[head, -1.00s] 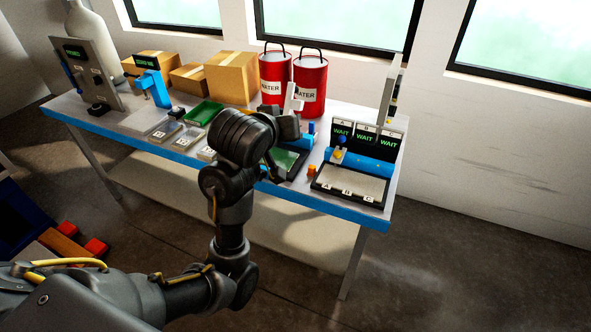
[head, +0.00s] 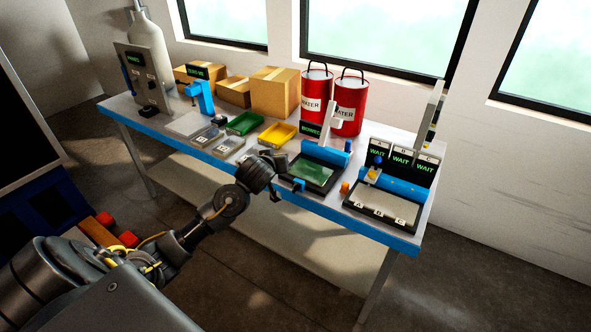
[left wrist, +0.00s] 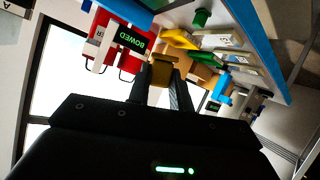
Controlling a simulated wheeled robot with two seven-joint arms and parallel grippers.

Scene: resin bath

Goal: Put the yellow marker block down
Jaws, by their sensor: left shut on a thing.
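My left gripper (head: 284,176) is at the front edge of the bench, just in front of the green-surfaced bath (head: 314,173). In the left wrist view, the gripper (left wrist: 160,82) is shut on the yellow marker block (left wrist: 161,70), which sits between its fingertips. In the head view I cannot make out the block; the gripper hides it. A yellow tray (head: 278,133) stands on the bench behind the gripper. My right gripper is not in view.
A black tray (head: 382,207) marked A, B, C lies before WAIT screens (head: 401,161) at right. An orange block (head: 345,187) stands between it and the bath. Red water buckets (head: 350,107), cardboard boxes (head: 275,92) and a green tray (head: 243,123) stand further back.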

